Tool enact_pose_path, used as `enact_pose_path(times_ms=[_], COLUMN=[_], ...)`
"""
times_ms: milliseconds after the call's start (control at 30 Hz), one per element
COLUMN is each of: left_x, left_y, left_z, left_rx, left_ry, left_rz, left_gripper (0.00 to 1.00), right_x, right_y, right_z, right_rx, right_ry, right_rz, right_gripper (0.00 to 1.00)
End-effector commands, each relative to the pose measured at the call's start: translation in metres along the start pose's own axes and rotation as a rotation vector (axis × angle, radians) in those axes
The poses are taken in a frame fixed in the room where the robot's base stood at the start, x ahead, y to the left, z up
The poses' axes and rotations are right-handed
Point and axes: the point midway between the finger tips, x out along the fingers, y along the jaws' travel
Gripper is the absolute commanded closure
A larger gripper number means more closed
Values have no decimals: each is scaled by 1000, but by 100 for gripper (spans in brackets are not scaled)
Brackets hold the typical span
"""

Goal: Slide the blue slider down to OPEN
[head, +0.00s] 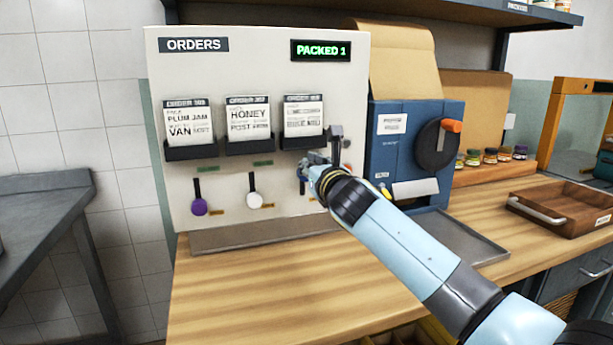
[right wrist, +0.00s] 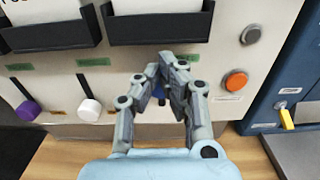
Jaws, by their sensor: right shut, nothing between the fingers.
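The blue slider shows only as a small dark-blue patch (right wrist: 158,91) between my right gripper's fingers in the right wrist view. The fingers hide its slot and most of its knob, so I cannot tell its height or whether they touch it. My right gripper (right wrist: 170,62) is shut and empty, its tips in front of the pale orders panel (head: 257,60). In the head view, this gripper (head: 318,162) covers the slider's place, right of the white slider (head: 254,200). My left gripper is out of view.
The purple slider (head: 199,206) and white slider sit low in their slots. Card holders (head: 248,147) jut out above. An orange button (right wrist: 236,80) and a grey button (right wrist: 251,34) are to the right. A blue machine (head: 392,150) with a crank stands beside the panel.

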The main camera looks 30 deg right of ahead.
Motion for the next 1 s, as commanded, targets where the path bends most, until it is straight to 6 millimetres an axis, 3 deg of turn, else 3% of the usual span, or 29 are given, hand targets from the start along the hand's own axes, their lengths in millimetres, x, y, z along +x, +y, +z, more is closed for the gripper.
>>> enact_pose_path(times_ms=[600,1000], left_x=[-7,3], left_y=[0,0], left_z=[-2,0], left_rx=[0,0], left_ry=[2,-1], left_rz=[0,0], left_gripper=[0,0], right_x=[-3,-3], right_y=[0,0], right_z=[1,-13], right_rx=[0,0], right_ry=[0,0], right_rz=[1,1], right_gripper=[100,100])
